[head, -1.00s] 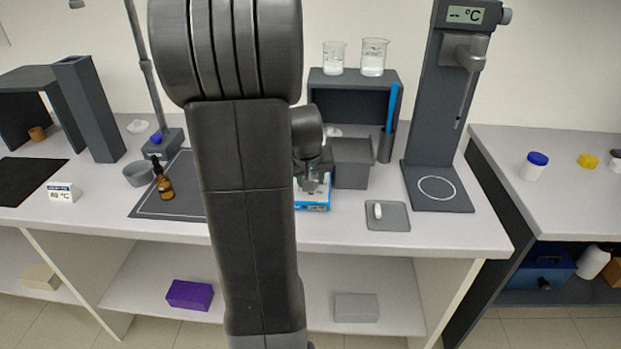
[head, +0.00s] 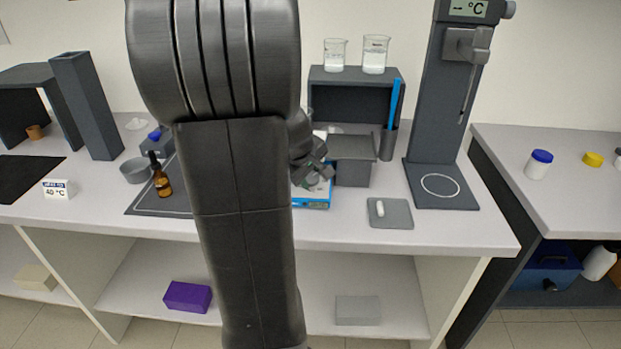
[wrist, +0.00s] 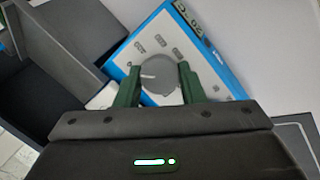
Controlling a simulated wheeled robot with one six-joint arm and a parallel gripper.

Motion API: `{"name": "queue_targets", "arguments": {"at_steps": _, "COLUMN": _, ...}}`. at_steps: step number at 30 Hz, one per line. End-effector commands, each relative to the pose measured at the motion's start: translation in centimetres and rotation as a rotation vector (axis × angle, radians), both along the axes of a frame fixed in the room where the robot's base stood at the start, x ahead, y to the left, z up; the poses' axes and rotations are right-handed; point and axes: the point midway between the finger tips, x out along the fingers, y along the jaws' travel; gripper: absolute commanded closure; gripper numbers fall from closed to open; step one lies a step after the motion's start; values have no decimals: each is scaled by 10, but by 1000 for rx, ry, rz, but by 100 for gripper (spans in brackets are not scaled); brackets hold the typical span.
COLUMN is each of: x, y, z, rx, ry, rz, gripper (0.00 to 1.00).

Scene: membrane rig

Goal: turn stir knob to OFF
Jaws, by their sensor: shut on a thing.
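The stirrer is a blue and white box (head: 311,203) on the bench, partly hidden behind my arm in the head view. In the wrist view its white top panel (wrist: 151,38) carries a round grey stir knob (wrist: 160,82) with a pale pointer mark on its left side. My gripper (wrist: 160,84) is shut on the knob, with one green finger at each side of it. It also shows in the head view (head: 318,176). A small display sits near the panel's upper right; I cannot read it surely. No OFF marking is legible.
A grey box (head: 354,172) stands just right of the stirrer. A grey pad (head: 391,219) with a small white piece lies further right. A brown dropper bottle (head: 161,181) stands left of my arm. A tall stand (head: 433,130) rises at right.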

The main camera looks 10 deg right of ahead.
Motion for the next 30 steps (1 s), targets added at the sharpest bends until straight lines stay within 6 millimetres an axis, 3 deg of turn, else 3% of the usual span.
{"name": "queue_targets", "arguments": {"at_steps": 18, "x": -2, "y": 2, "z": -2, "rx": -309, "ry": 88, "rz": 471, "gripper": 87}}
{"name": "queue_targets", "arguments": {"at_steps": 30, "x": -2, "y": 2, "z": -1, "rx": -437, "ry": 123, "rz": 664, "gripper": 87}}
